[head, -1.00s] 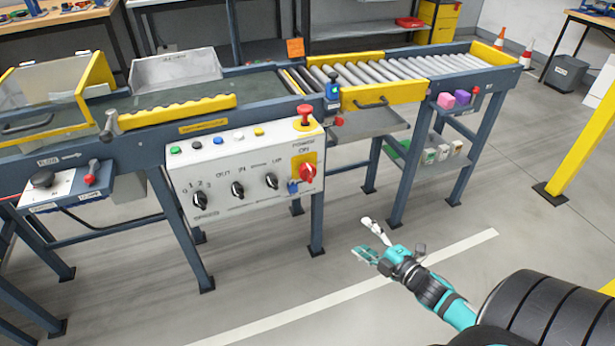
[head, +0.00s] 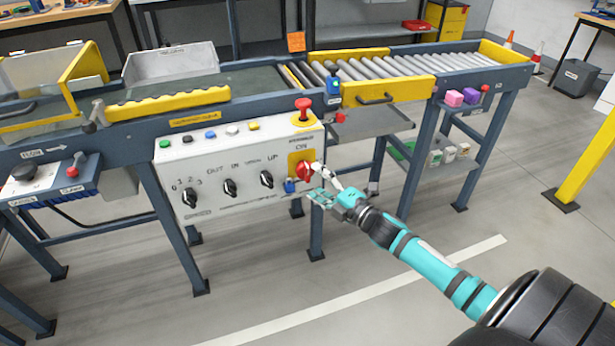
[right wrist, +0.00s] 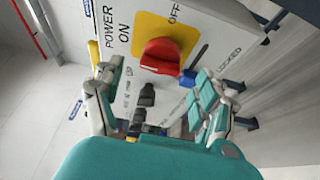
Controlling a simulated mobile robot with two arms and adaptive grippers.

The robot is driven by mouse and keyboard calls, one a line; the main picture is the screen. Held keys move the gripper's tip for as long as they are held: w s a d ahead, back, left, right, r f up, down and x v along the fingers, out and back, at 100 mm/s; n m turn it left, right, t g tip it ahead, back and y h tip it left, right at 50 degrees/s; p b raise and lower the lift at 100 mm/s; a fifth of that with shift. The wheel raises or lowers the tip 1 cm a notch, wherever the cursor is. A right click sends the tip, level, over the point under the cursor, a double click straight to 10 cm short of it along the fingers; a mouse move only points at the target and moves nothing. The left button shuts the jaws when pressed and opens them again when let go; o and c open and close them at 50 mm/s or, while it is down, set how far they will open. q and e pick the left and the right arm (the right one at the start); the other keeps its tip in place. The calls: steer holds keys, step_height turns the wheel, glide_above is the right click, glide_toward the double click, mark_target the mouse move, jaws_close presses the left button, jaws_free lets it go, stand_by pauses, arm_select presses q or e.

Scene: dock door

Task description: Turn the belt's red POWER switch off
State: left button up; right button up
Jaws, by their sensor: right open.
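The red POWER switch (head: 304,170) is a rotary knob on a yellow plate at the right end of the white control panel (head: 215,200). In the right wrist view the red knob (right wrist: 160,55) sits ahead of my fingers, with ON printed on one side and OFF on another. My right gripper (head: 318,184) is open, its fingers just in front of and below the switch in the head view. In the right wrist view the fingers (right wrist: 158,98) are spread with nothing between them, and contact with the knob does not show. My left gripper is out of view.
A red mushroom button (head: 303,106) stands on the panel top above the switch. A blue padlock-like piece (head: 290,186) hangs just below the switch. Black knobs (head: 230,188) line the panel to the left. A conveyor leg (head: 316,235) stands below.

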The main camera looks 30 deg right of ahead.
mark_target(310, 176)
steer(key=shift+w+a, duration=0.2)
steer(key=shift+w, duration=0.9)
steer(key=shift+w+a, duration=0.15)
steer(key=shift+w, duration=0.95)
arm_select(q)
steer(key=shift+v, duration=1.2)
arm_select(e)
steer(key=c, duration=1.2)
